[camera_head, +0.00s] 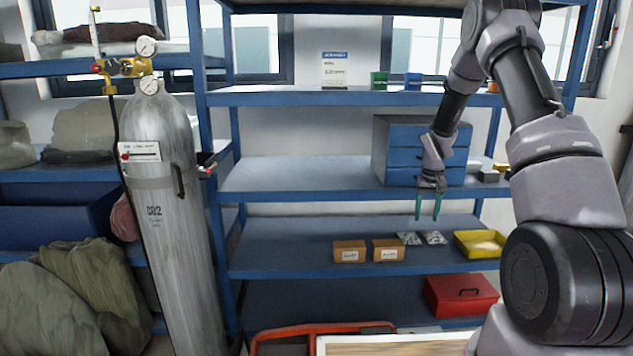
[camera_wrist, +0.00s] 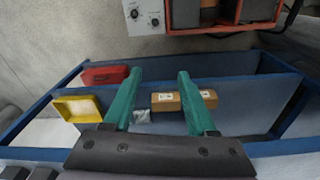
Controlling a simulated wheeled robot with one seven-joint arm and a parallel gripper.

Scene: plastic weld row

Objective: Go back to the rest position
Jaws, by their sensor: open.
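My gripper (camera_head: 427,218) hangs in front of the blue shelf rack in the head view, with its green fingers pointing down and apart. It is open, with nothing between the fingers. In the wrist view my gripper (camera_wrist: 160,78) shows both green fingers spread wide. Beyond them are two small brown boxes (camera_head: 349,251) and (camera_head: 388,250), and small clear packets (camera_head: 422,238) on the lower shelf (camera_head: 280,262). The boxes also show in the wrist view (camera_wrist: 167,102).
A yellow tray (camera_head: 481,244) sits right of the packets. A red case (camera_head: 460,295) stands on the shelf below. A blue drawer cabinet (camera_head: 400,150) is on the shelf above, close behind my wrist. A gas cylinder (camera_head: 170,230) stands at the left.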

